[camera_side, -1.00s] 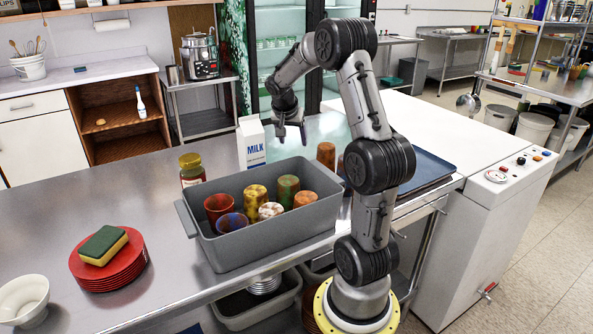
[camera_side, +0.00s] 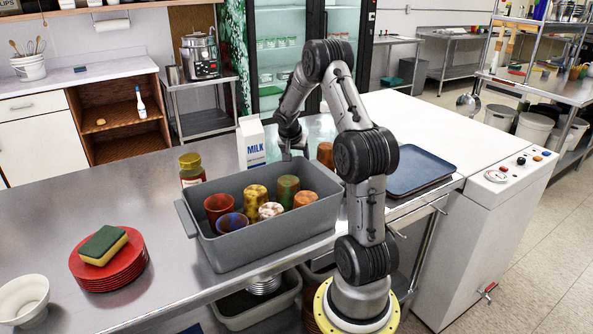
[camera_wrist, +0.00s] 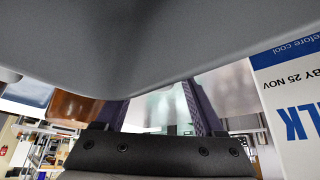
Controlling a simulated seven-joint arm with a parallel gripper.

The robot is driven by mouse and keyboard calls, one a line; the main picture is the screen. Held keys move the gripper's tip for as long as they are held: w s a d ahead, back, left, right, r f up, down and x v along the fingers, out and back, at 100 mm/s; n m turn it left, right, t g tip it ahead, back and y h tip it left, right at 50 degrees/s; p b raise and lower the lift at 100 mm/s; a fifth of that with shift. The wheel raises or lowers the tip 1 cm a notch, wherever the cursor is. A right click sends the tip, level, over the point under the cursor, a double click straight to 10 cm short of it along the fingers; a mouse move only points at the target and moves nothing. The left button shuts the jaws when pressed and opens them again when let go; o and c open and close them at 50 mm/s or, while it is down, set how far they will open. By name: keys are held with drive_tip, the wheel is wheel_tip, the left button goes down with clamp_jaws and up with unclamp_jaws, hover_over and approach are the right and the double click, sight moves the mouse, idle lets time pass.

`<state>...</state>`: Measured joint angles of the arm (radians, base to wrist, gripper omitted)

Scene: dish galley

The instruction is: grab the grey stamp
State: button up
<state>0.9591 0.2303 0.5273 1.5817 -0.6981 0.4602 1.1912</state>
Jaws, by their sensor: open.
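I cannot make out a grey stamp in either view. My gripper (camera_side: 295,152) is low over the steel counter, just behind the grey tub (camera_side: 278,237) and right of the milk carton (camera_side: 251,145).
The tub holds several coloured cups. An orange-brown cup (camera_side: 325,155) stands right of my gripper. A jar (camera_side: 191,170) stands left of the carton. A blue tray (camera_side: 419,174) lies to the right. Red plates (camera_side: 112,273) carry a sponge (camera_side: 103,245). The left counter is mostly clear.

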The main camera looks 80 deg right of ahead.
clamp_jaws()
idle(0.4)
